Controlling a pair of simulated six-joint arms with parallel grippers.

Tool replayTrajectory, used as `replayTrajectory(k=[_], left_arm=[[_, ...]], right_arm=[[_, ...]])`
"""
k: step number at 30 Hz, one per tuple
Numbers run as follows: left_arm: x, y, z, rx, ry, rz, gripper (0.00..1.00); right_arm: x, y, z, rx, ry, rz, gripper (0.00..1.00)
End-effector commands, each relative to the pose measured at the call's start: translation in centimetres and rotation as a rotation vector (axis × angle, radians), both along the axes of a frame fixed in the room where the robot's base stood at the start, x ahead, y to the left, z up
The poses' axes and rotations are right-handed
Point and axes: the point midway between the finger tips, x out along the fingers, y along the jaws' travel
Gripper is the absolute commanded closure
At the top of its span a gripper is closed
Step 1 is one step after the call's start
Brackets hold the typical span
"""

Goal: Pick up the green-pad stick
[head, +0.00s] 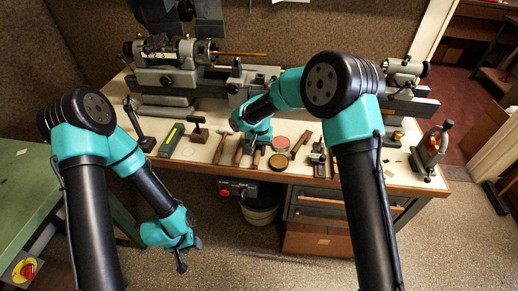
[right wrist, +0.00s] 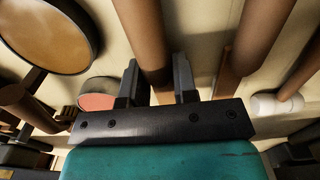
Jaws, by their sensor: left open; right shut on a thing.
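My right gripper (right wrist: 160,82) is shut on a brown wooden handle (right wrist: 142,35), which runs between its two fingers in the right wrist view. In the head view the right gripper (head: 258,143) is low over the bench, among several wooden handles. The far end of the held handle is out of view, so I cannot see a green pad on it. A dark block with a green top (head: 172,140) lies on the bench left of that gripper. My left gripper (head: 181,261) is open and empty, hanging below the bench's front edge.
The bench (head: 200,172) carries a lathe (head: 170,78) at the back. A gold disc (head: 278,161) and a red disc (head: 281,143) lie right of the right gripper.

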Motion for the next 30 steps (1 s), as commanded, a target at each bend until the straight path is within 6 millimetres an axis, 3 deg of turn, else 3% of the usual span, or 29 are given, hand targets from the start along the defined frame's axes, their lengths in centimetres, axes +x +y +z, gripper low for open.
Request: replayTrajectory(k=[11, 20, 30], left_arm=[[0.0, 0.0, 0.0, 0.000, 0.000, 0.000, 0.57], [0.0, 0.0, 0.0, 0.000, 0.000, 0.000, 0.57], [0.0, 0.0, 0.0, 0.000, 0.000, 0.000, 0.57]], right_arm=[[0.1, 0.0, 3.5, 0.001, -0.003, 0.000, 0.97], [-4.3, 0.2, 3.8, -0.002, 0.000, 0.003, 0.97], [-12.1, 0.5, 4.6, -0.001, -0.001, 0.003, 0.97]])
